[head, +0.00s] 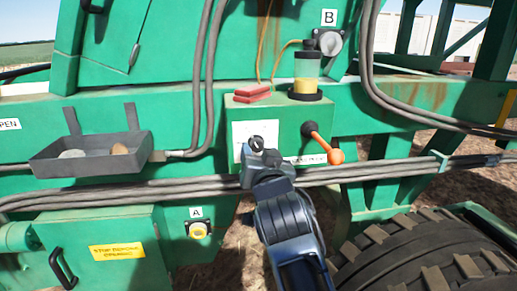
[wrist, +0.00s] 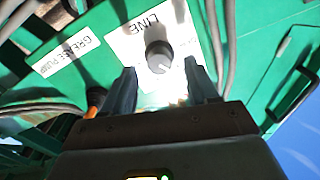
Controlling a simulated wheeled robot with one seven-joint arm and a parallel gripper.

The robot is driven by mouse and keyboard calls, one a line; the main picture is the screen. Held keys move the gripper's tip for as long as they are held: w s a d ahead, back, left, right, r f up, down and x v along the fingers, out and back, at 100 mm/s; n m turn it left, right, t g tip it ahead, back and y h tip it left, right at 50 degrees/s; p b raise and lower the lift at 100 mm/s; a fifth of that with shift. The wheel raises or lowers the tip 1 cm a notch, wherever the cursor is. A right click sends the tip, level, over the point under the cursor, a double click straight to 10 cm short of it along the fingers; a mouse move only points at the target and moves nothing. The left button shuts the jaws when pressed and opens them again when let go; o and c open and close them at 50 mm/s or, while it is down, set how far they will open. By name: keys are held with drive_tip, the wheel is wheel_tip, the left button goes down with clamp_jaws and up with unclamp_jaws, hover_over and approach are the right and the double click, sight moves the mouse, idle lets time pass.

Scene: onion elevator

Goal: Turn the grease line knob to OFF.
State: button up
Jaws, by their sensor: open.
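The grease line knob is a small dark round knob on a white plate on the green box. In the wrist view the knob (wrist: 159,57) shows a pale pointer mark, and part of the plate's lettering, "LINE", is readable upside down. Which setting the mark points to cannot be read. My gripper (wrist: 161,66) is open, with one finger on each side of the knob in the picture and a gap to each. How deep the fingers reach around it is unclear. In the head view my gripper (head: 260,159) is right in front of the knob (head: 257,143), partly covering the plate.
A lever with an orange handle (head: 323,146) sticks out close to the right of my gripper. Hoses (head: 200,187) run below, a grey tray (head: 92,155) hangs left, and a big tyre (head: 430,250) is lower right.

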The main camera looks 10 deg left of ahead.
drive_tip(key=shift+x, duration=1.05)
drive_tip(key=c, duration=1.1)
